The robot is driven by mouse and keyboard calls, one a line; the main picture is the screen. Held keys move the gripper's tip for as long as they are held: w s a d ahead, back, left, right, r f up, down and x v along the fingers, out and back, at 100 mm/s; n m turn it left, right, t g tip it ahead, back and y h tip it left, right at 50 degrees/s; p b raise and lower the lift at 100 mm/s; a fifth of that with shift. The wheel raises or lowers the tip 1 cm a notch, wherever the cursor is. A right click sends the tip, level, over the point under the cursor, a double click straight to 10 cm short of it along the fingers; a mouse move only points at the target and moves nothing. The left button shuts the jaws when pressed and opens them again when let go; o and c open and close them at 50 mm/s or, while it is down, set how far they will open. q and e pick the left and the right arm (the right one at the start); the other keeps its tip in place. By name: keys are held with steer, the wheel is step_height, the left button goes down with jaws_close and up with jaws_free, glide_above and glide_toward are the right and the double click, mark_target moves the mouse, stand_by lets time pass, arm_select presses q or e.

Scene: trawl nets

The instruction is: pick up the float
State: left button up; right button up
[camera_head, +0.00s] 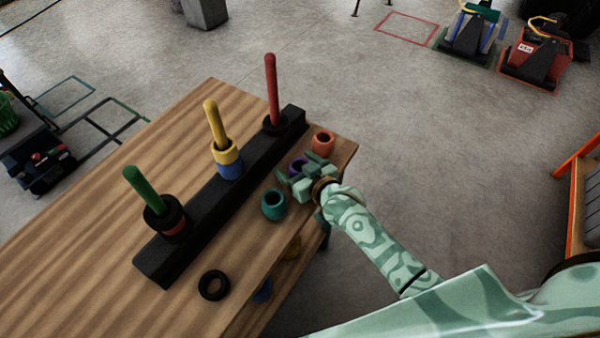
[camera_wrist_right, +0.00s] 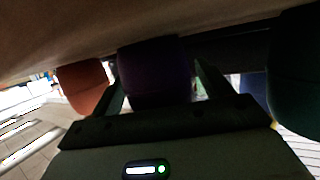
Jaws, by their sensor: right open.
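A purple float (camera_head: 298,165) stands on the table, partly hidden behind my right gripper (camera_head: 293,179). In the right wrist view the purple float (camera_wrist_right: 153,72) is dark and lies between the two spread fingers. The gripper is open, with a finger on either side of the float; I cannot tell whether they touch it. An orange-red float (camera_head: 322,144) stands just beyond the gripper, and a teal float (camera_head: 273,204) stands on its near side. Both flank the purple one in the wrist view, orange (camera_wrist_right: 84,86) at left and dark teal (camera_wrist_right: 293,85) at right. My left gripper is not in view.
A black rack (camera_head: 196,217) on the wooden table (camera_head: 85,240) has a green peg (camera_head: 139,188), a yellow peg (camera_head: 215,125) and a red peg (camera_head: 272,90), with rings on them. A black ring (camera_head: 213,285) lies nearer the front. The table's left part is bare.

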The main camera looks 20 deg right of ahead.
steer(key=c, duration=1.1)
steer(key=shift+r, duration=0.15)
steer(key=shift+r, duration=0.2)
steer(key=r+p, duration=0.1)
steer(key=r, duration=0.1)
steer(key=r+p, duration=0.1)
steer(key=r, duration=0.1)
steer(key=shift+s+d+p, duration=0.25)
steer(key=shift+s+p, duration=0.05)
steer(key=shift+p, duration=0.05)
steer(key=s+d+r+p, duration=0.1)
steer(key=s+d+r, duration=0.1)
steer(key=s, duration=0.1)
steer(key=s+d+r+p, duration=0.2)
steer(key=s+d+r, duration=0.1)
steer(key=s, duration=0.1)
steer(key=s+d+r+p, duration=0.2)
steer(key=s+d+r, duration=0.1)
steer(key=shift+s+r, duration=0.2)
steer(key=shift+s, duration=0.1)
